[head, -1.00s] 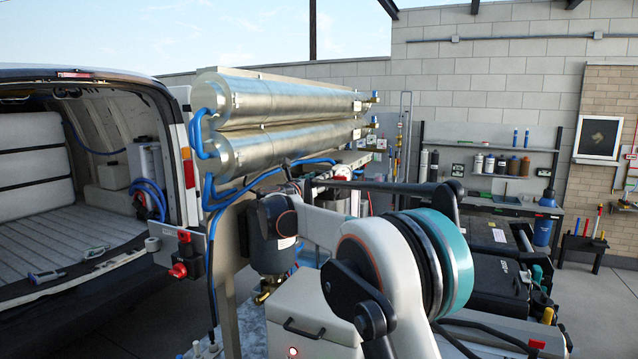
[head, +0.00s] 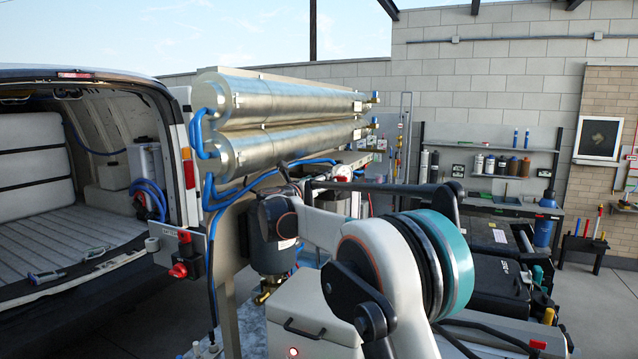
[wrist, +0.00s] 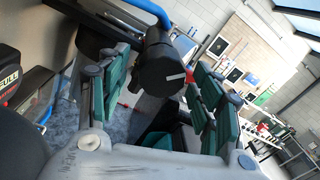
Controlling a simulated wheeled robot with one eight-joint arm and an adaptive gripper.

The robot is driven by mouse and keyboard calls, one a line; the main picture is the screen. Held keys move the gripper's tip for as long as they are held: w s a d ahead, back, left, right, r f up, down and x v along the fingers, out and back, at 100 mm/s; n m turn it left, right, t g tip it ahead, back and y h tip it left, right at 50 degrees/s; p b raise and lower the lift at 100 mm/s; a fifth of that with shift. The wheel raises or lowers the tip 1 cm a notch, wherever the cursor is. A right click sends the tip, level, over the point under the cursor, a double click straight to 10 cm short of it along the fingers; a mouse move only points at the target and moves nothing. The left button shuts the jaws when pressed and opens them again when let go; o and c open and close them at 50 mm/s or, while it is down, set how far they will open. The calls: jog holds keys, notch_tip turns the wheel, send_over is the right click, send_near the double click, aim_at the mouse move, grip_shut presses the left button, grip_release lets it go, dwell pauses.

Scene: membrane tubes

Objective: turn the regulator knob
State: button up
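The black regulator knob (wrist: 163,68) is a round cap with a white pointer mark on its face, in the upper middle of the wrist view. A blue hose runs just above it. My gripper (wrist: 160,88) is open, with one teal-padded finger on each side of the knob. A gap shows between the knob and the right finger; I cannot tell whether the left finger touches it. In the head view my arm hides the knob and the fingers. Two silver membrane tubes (head: 290,95) lie one above the other on their frame there.
A red switch (head: 180,270) sits on a panel by the open van (head: 60,290) at left. A light box (head: 310,310) with a dark handle stands below my arm. Blue hoses loop from the tubes' near ends. A workbench and shelf (head: 490,177) stand at the back wall.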

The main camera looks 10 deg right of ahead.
jog(key=shift+r, duration=0.1)
jog(key=v, duration=1.2)
